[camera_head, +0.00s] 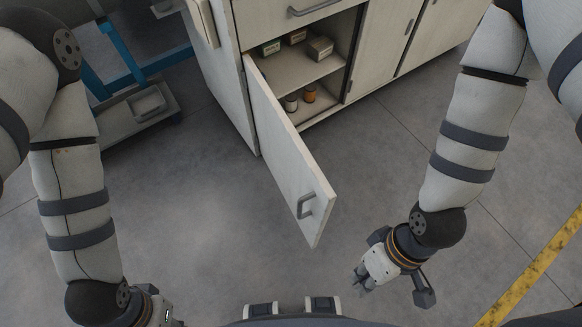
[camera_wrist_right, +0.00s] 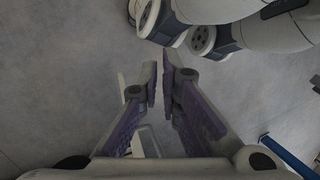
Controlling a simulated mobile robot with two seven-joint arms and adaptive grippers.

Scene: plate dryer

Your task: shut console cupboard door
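The light cupboard door (camera_head: 284,150) stands swung wide open from its left hinge side, out over the floor. Its grey bar handle (camera_head: 306,205) is near the free edge. My right gripper (camera_head: 363,277) is to the right of and nearer than that edge, apart from the door. In the right wrist view its fingers (camera_wrist_right: 165,82) have a narrow gap between the tips, with nothing clearly held. My left gripper (camera_head: 153,308) is partly in view at the bottom left; its fingers are hidden.
The open console cupboard (camera_head: 262,72) holds small boxes (camera_head: 320,48) on a shelf and jars (camera_head: 309,94) below. A blue-framed cart (camera_head: 120,55) stands to the left. Bare floor (camera_head: 210,220) surrounds the door. A yellow floor stripe (camera_head: 540,262) is at right.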

